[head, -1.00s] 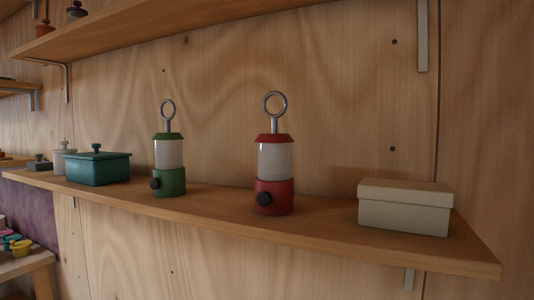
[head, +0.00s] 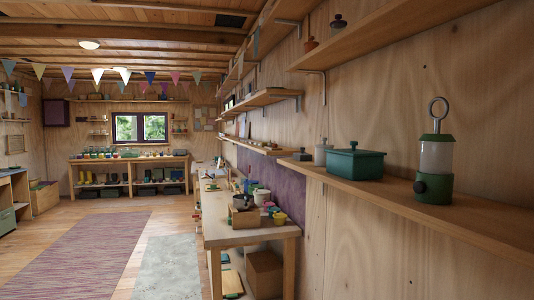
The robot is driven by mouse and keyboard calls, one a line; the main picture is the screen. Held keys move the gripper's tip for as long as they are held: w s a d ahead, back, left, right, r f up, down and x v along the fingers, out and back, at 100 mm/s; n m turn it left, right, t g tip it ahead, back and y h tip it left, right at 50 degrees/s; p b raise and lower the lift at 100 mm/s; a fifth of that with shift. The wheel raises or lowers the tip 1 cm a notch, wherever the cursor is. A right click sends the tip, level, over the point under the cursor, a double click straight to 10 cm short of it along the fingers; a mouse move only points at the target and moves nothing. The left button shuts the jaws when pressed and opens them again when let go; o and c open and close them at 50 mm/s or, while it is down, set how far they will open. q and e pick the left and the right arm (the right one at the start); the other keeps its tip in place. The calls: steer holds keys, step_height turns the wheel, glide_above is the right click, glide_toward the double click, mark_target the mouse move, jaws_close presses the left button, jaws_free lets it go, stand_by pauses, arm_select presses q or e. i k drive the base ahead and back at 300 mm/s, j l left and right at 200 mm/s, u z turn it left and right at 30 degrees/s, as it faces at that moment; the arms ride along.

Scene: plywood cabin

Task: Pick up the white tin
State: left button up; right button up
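A small whitish lidded canister (head: 322,151) with a knob on top stands on the right-hand wall shelf, left of a teal lidded box (head: 354,163). The box hides part of its right side. It is small in the picture, and I cannot tell for certain that it is the white tin. The cream lidded box seen earlier at the shelf's right end is out of view now. Neither of my grippers shows.
A green lantern (head: 435,160) stands on the same shelf (head: 400,196), with another shelf above. A workbench (head: 250,233) with pots and a small crate runs along the right wall. Open floor with a striped rug (head: 85,255) and a grey rug (head: 165,268) lies left.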

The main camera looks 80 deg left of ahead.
mark_target(319, 155)
steer(key=u, duration=2.1)
steer(key=i+j+z, duration=0.1)
steer(key=z, duration=0.35)
steer(key=j+z, duration=0.15)
steer(key=z, duration=0.35)
steer(key=i+j+z, duration=0.1)
steer(key=z, duration=0.35)
steer(key=j+z, duration=0.2)
steer(key=j, duration=0.25)
steer(key=j+z, duration=0.2)
steer(key=j, duration=0.3)
steer(key=k+j+z, duration=0.2)
steer(key=j, duration=0.25)
steer(key=j+z, duration=0.2)
steer(key=j, duration=0.25)
steer(key=k+j+z, duration=0.1)
steer(key=j+z, duration=0.15)
steer(key=j, duration=0.2)
